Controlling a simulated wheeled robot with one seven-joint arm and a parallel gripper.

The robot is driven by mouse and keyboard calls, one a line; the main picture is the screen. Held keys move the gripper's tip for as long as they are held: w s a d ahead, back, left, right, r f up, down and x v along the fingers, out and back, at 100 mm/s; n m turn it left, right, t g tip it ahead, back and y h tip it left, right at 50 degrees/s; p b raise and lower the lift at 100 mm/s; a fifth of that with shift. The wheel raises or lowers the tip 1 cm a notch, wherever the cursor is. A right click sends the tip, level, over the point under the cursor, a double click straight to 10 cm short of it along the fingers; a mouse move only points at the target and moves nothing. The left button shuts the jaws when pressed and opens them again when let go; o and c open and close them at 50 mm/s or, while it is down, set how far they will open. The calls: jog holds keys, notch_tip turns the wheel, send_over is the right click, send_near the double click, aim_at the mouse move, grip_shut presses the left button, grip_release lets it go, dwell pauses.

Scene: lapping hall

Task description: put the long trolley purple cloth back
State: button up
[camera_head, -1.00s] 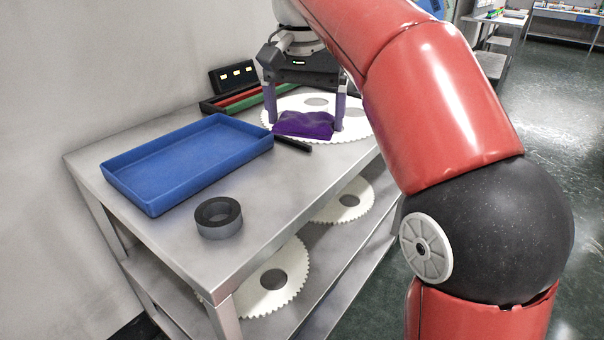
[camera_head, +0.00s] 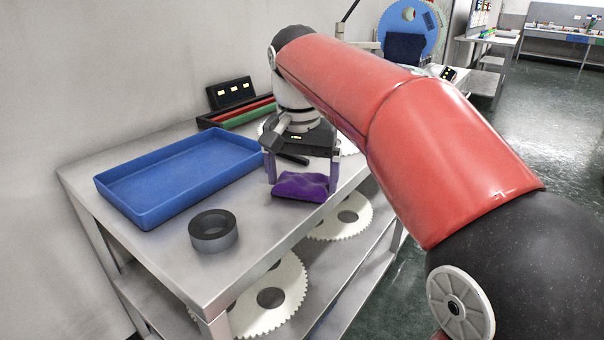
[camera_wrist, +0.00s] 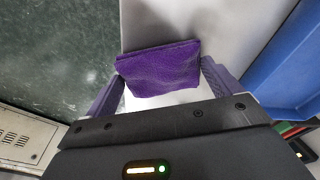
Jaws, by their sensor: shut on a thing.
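The purple cloth (camera_head: 300,187) is a folded, soft bundle near the front edge of the metal trolley's top (camera_head: 255,255). My gripper (camera_head: 301,178) points down with one finger on each side of the cloth and is shut on it. In the wrist view the cloth (camera_wrist: 160,68) spans between the two purple fingers (camera_wrist: 158,85). Whether its underside touches the trolley top or hangs just above it I cannot tell.
A blue tray (camera_head: 150,210) lies left of my gripper. A dark grey ring (camera_head: 213,231) stands near the front edge. A box with red and green bars (camera_head: 240,114) is at the back. White toothed discs (camera_head: 268,300) lie on the lower shelf.

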aim_at(298, 182)
jog(key=shift+f, duration=0.1)
jog(key=shift+f, duration=0.15)
jog(key=o, duration=0.7)
jog(key=shift+f+b, duration=0.1)
jog(key=shift+b, duration=0.25)
jog(key=r, duration=0.2)
jog(key=r+p, duration=0.1)
jog(key=r, duration=0.2)
jog(key=s+r+p, duration=0.1)
jog(key=r, duration=0.2)
jog(key=shift+s+a, duration=0.1)
jog(key=shift+a, duration=0.2)
jog(key=s+d+f+n+t, duration=0.1)
jog(key=s+d+f, duration=0.4)
jog(key=s+f, duration=0.1)
jog(key=s+d+f+n+t, duration=0.1)
jog(key=s+d+f, duration=0.3)
jog(key=s+f, duration=0.2)
jog(key=s+d+f+n+t, duration=0.1)
jog(key=s+d+f+t, duration=0.1)
jog(key=s+d+f, duration=0.3)
jog(key=shift+s+d+f, duration=0.15)
jog(key=shift+s+f, duration=0.3)
jog(key=shift+f, duration=0.3)
jog(key=shift+s+d+f, duration=0.15)
jog(key=shift+s+f, duration=0.3)
jog(key=shift+f, duration=0.25)
